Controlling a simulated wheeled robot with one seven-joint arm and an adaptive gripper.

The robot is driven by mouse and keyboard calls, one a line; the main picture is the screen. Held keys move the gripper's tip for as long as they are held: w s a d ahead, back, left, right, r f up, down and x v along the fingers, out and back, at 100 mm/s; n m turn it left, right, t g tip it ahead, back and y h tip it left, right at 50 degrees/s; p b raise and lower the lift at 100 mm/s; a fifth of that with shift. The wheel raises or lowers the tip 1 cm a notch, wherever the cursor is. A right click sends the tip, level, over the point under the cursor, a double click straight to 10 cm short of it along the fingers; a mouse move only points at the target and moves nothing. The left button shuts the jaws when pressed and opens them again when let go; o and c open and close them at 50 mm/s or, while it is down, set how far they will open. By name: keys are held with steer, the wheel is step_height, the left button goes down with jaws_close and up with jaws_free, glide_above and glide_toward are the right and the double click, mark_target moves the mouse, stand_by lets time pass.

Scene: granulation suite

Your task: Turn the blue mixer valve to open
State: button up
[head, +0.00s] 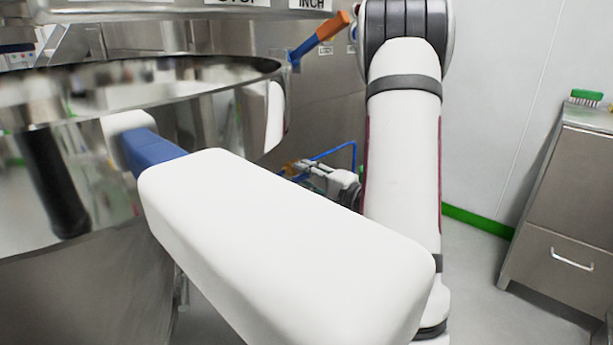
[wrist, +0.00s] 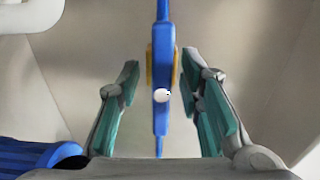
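The blue valve handle (wrist: 162,60) stands upright in the middle of the wrist view, with a pale round knob on its face and brass-coloured edges showing behind it. My gripper (wrist: 160,64) is open, one green-padded finger on each side of the handle. Gaps show between the fingers and the handle, so it is not gripped. In the head view my gripper (head: 318,178) is small and partly hidden, near a thin blue bent bar and an orange-brass fitting low beside the steel machine. The head view does not clearly show the valve's own turn position.
A large shiny steel bowl (head: 90,100) fills the left of the head view. An orange-and-blue lever (head: 320,40) juts out above. A steel cabinet (head: 565,200) with a green brush (head: 586,97) on it stands at the right. Open floor lies before the cabinet.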

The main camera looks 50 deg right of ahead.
steer(key=s, duration=1.2)
steer(key=shift+a, duration=0.35)
